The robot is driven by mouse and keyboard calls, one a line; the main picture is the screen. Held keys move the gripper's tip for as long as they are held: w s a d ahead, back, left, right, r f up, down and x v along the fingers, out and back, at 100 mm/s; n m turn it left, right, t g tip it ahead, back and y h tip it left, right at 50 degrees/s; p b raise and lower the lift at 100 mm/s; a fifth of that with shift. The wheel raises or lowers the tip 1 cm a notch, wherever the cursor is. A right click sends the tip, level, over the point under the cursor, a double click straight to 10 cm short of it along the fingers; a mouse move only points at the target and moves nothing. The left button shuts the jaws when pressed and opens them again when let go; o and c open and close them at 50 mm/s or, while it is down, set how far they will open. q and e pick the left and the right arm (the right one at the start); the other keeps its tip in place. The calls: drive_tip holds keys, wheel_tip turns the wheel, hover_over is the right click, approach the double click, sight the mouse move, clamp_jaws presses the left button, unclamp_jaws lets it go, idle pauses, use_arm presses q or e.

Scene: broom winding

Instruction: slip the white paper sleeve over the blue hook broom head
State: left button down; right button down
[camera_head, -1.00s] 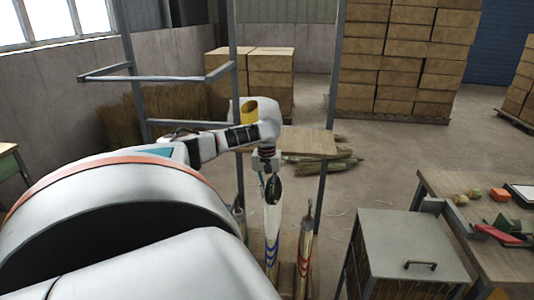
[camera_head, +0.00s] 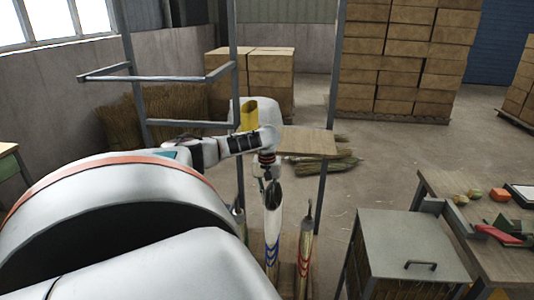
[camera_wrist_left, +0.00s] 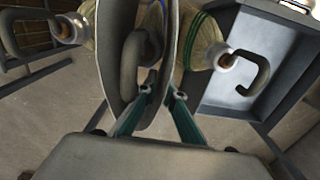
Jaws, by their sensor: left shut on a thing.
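The white paper sleeve (camera_head: 273,222) stands upright below my left gripper (camera_head: 268,181), its dark open top facing up. Blue chevron marks show low down there; I cannot tell whether they are on the sleeve or the broom. In the left wrist view my left gripper (camera_wrist_left: 160,92) is shut on the rim of the sleeve (camera_wrist_left: 115,35). A grey hook (camera_wrist_left: 136,62), with a bit of blue beside it, shows between the sleeve walls. It appears to belong to the blue hook broom head. How far the sleeve surrounds the head is hidden. My right gripper is not in view.
A red-marked broom head (camera_head: 304,250) stands close on the right. In the wrist view a green-banded head with a hook (camera_wrist_left: 252,78) is on the right and another hook (camera_wrist_left: 22,50) on the left. A grey lidded box (camera_head: 410,245) stands to the right.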

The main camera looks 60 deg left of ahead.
use_arm(q)
wheel_tip(320, 180, up, 21)
drive_tip(key=shift+r, duration=0.15)
idle(3.2)
idle(0.4)
drive_tip(key=w+d+f+m, duration=0.1)
drive_tip(key=w+d+m, duration=0.15)
drive_tip(key=d, duration=0.65)
drive_tip(key=w+d+f+m, duration=0.1)
drive_tip(key=w+d, duration=0.2)
drive_tip(key=d, duration=0.6)
drive_tip(key=w+d+f+m, duration=0.1)
drive_tip(key=w+d+m, duration=0.15)
drive_tip(key=d, duration=0.75)
drive_tip(key=s+d+f+m, duration=0.1)
drive_tip(key=s+d, duration=0.3)
drive_tip(key=d, duration=0.7)
drive_tip(key=s+d+f+m, duration=0.2)
drive_tip(key=s+d+m, duration=0.1)
drive_tip(key=d, duration=0.8)
drive_tip(key=shift+s, duration=0.45)
